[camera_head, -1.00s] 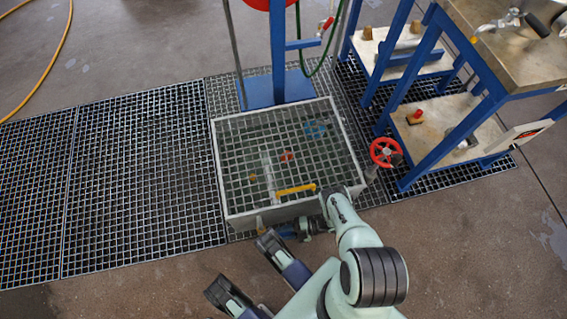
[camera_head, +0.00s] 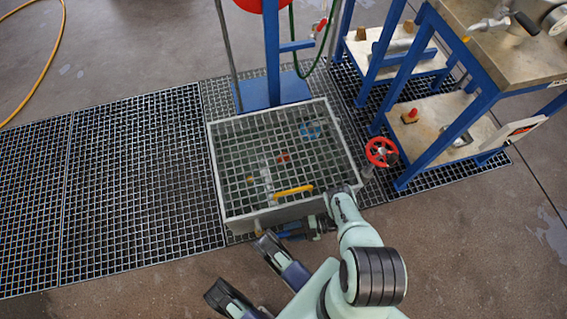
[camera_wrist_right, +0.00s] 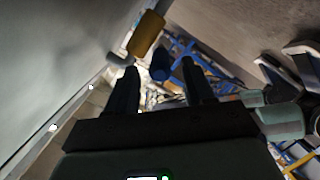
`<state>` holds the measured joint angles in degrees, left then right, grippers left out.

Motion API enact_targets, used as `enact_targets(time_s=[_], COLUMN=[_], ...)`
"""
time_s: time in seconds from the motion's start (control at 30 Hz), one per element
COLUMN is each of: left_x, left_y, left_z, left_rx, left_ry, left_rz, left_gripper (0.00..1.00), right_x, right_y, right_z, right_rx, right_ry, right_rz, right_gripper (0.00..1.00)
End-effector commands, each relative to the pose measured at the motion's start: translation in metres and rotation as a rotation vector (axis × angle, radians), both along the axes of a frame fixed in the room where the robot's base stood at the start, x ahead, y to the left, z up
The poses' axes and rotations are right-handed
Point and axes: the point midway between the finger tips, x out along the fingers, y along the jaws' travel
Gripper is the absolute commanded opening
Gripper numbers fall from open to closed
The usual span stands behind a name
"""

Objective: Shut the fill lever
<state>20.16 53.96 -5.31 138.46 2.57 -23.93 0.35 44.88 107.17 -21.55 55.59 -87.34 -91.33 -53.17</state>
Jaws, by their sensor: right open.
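An orange handle (camera_wrist_right: 146,33) on a grey fitting stands beside the grey tank wall in the right wrist view, just beyond my right gripper's fingers and to the left. It looks like a lever, but no label shows. A small yellowish end (camera_head: 259,224) shows below the front wall of the tank in the head view. My left gripper (camera_head: 247,270) is open and empty nearer the bottom edge.
The grid-topped tank (camera_head: 215,165) stands on floor grating (camera_head: 140,180). A yellow bar (camera_head: 292,191) lies near its front. A red handwheel (camera_head: 381,152) and a blue-framed bench (camera_head: 440,140) stand right.

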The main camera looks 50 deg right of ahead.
Motion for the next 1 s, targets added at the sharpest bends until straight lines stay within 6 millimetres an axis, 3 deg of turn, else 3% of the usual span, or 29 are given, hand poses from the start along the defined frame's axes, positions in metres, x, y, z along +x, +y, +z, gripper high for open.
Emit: enact_targets(time_s=[0.2,0.4,0.8,0.97,1.0], left_x=[0.007,0.008,0.008,0.008,0.008], left_y=[0.000,-0.001,-0.001,-0.001,-0.001], left_z=[0.003,0.004,0.003,0.003,0.003], left_rx=[0.003,0.002,0.003,0.002,0.002], left_ry=[-0.023,-0.027,-0.025,-0.025,-0.025], left_rz=[-0.003,-0.003,-0.003,-0.003,-0.003], left_gripper=[0.43,0.43,0.43,0.43,0.43], right_x=[-0.030,-0.047,-0.052,-0.052,-0.051], right_y=[-0.040,-0.062,-0.069,-0.068,-0.068], right_z=[0.010,0.016,0.018,0.018,0.018], right_rx=[-0.001,0.000,0.002,0.002,0.002], right_ry=[0.002,0.001,0.000,0.000,0.000], right_rz=[-0.002,-0.002,0.000,0.000,0.000], right_gripper=[0.52,0.52,0.52,0.00,0.00])
